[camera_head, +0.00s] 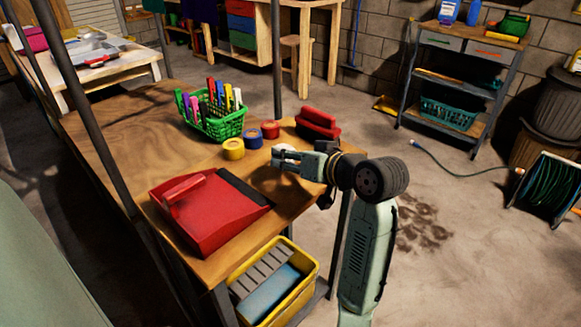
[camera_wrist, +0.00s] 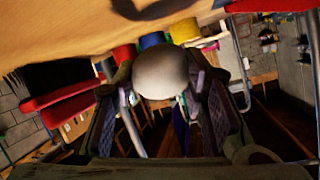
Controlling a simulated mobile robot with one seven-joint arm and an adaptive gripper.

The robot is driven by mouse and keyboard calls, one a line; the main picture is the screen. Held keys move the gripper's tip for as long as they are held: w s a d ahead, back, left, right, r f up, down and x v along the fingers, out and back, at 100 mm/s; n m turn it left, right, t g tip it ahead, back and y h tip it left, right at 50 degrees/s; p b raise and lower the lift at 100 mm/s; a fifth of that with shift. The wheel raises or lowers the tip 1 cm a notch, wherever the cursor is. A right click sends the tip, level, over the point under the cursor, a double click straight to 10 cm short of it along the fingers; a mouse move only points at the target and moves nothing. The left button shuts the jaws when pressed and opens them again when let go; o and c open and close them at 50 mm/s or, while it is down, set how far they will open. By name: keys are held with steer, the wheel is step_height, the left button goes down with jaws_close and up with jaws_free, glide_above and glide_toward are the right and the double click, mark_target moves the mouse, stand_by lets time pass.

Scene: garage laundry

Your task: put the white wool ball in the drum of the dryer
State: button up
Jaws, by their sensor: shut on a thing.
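My gripper (camera_head: 288,160) is over the right edge of the wooden workbench (camera_head: 130,125), past the rolls of tape. It is shut on the white wool ball (camera_head: 283,148), which shows only in part behind the fingers in the head view. In the wrist view the ball (camera_wrist: 162,73) sits between the two fingers, round and off-white. I cannot tell whether the ball touches the bench top. No dryer or drum can be made out in either view.
A yellow bin (camera_head: 278,285) is below. Shelves (camera_head: 460,90) and a hose reel (camera_head: 548,190) stand right.

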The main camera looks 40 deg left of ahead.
mark_target(290, 182)
steer(key=shift+f, duration=1.75)
steer(key=shift+s+f, duration=0.1)
steer(key=shift+f, duration=0.15)
steer(key=o, duration=1.1)
steer(key=shift+r, duration=0.3)
steer(key=b+v, duration=0.1)
steer(key=v, duration=1.1)
